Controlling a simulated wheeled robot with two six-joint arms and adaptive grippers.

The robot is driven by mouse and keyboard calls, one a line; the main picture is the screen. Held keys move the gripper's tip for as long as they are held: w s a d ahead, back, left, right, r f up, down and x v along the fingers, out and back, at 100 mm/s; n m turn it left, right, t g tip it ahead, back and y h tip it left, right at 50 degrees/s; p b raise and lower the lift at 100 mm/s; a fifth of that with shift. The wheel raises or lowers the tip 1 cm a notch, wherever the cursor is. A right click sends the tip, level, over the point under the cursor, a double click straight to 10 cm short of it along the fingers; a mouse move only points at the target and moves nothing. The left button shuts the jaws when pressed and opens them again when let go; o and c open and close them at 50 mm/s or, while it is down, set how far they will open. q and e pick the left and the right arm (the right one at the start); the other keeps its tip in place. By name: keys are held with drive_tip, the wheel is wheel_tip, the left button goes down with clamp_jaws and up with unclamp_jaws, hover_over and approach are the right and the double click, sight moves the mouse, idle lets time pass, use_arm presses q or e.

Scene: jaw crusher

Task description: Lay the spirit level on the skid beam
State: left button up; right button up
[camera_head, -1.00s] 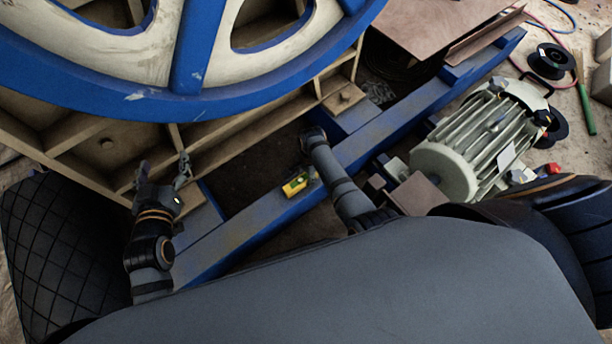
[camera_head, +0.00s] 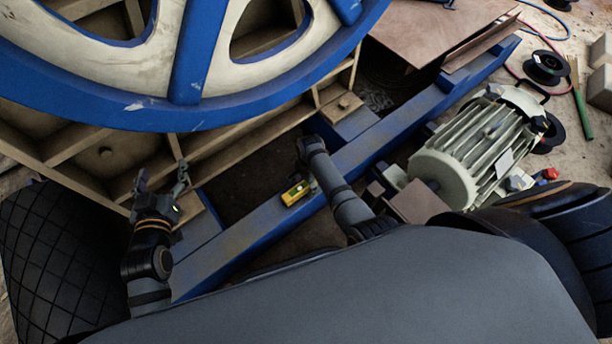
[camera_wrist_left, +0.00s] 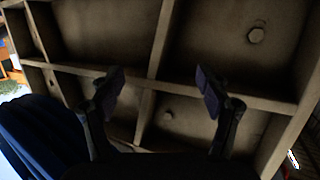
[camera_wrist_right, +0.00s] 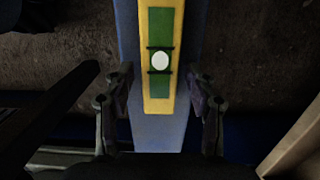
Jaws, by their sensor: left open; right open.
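The spirit level (camera_head: 296,193) is a yellow bar with a green face. It lies on the blue skid beam (camera_head: 237,243), roughly along its length, left of my right forearm in the head view. In the right wrist view the level (camera_wrist_right: 160,98) runs up the picture over the beam (camera_wrist_right: 158,133), with a round white vial in its face. My left gripper (camera_head: 162,181) is open and empty by the cream ribbed frame, also seen in the left wrist view (camera_wrist_left: 160,82).
The large blue-rimmed wheel (camera_head: 185,119) and ribbed cream frame (camera_head: 105,155) stand behind the beam. A grey-green motor (camera_head: 470,150) is at the right. A rust-brown plate (camera_head: 425,30), cable reels (camera_head: 548,67) and a green-handled tool (camera_head: 583,115) lie beyond.

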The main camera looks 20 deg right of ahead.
sight(305, 185)
drive_tip(key=shift+r+p, duration=0.5)
drive_tip(key=shift+r, duration=0.45)
use_arm(q)
drive_tip(key=s+d+f+g, duration=0.1)
drive_tip(key=s+f+g, duration=0.8)
drive_tip(key=f, duration=0.4)
use_arm(e)
drive_tip(key=shift+d+r+p, duration=0.1)
drive_tip(key=shift+r+p, duration=0.25)
drive_tip(key=shift+r, duration=0.25)
wheel_tip(305, 185, up, 3)
drive_tip(key=shift+d+r+p, duration=0.1)
drive_tip(key=shift+d+p, duration=0.05)
drive_tip(key=shift+p, duration=0.8)
use_arm(q)
drive_tip(key=s+a+g+p, duration=0.1)
drive_tip(key=s+g+p, duration=0.1)
drive_tip(key=s, duration=0.5)
drive_tip(key=shift+r+g, duration=0.25)
drive_tip(key=shift+g, duration=0.35)
use_arm(e)
drive_tip(key=r, duration=0.5)
drive_tip(key=shift+w+d+r, duration=0.15)
drive_tip(key=shift+d+r, duration=0.1)
drive_tip(key=shift+r, duration=0.05)
